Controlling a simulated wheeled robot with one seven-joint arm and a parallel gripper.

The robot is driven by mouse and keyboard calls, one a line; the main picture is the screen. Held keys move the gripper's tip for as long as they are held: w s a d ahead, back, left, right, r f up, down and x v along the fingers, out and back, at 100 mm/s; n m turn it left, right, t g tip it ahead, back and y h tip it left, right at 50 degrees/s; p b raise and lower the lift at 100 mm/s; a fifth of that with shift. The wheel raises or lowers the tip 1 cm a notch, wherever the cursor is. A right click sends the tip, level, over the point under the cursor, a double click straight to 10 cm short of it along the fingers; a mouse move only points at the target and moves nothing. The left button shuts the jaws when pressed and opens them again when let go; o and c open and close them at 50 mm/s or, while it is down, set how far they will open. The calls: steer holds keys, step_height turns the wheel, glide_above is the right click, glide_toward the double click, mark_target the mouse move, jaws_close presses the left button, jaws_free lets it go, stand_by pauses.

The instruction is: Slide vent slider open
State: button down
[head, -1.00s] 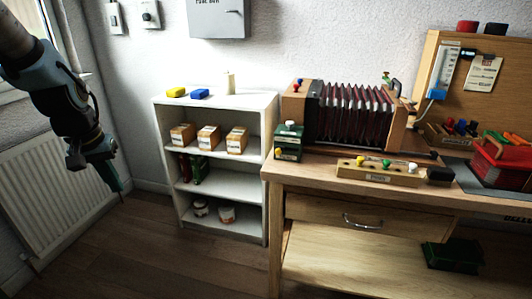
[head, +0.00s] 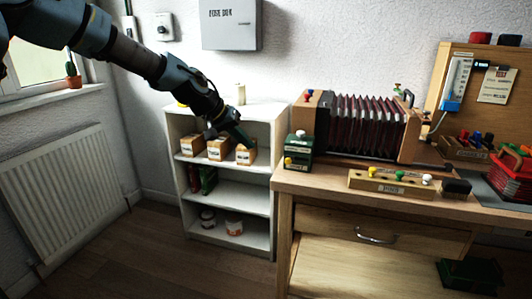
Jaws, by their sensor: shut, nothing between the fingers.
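My gripper (head: 245,142) is at the end of the dark arm reaching in from the upper left. It is shut and empty, with its green tip in front of the white shelf unit, close to the right-hand small box. I cannot tell for sure which part is the vent slider. A wooden box with dark red bellows (head: 365,125) stands on the workbench, right of my gripper and apart from it. A small green box (head: 298,150) with light knobs stands at the bench's left end. A wooden strip (head: 385,187) with coloured knobs lies in front of the bellows.
The white shelf unit (head: 275,190) holds several small boxes (head: 192,146) and cans. The workbench (head: 310,185) also bears a red box (head: 512,172) and a dark block (head: 457,187). A radiator (head: 65,190) is at the left. The floor in front of the shelves is clear.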

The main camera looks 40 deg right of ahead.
mark_target(289, 160)
steer(key=shift+s+d+f+p, duration=0.55)
steer(key=shift+d+f, duration=0.6)
steer(key=shift+d, duration=0.3)
steer(key=shift+s+d+f+p, duration=0.6)
steer(key=shift+d+f, duration=0.5)
steer(key=shift+d, duration=0.35)
steer(key=shift+s+d+f+p, duration=0.55)
steer(key=shift+d+f, duration=0.6)
steer(key=shift+d, duration=0.3)
steer(key=shift+s, duration=0.1)
steer(key=s+d+b, duration=0.1)
steer(key=s+d, duration=0.1)
steer(key=s, duration=0.1)
steer(key=shift+s+d+f+b, duration=0.1)
steer(key=shift+b, duration=0.25)
steer(key=shift+s+d, duration=0.25)
steer(key=shift+s, duration=0.2)
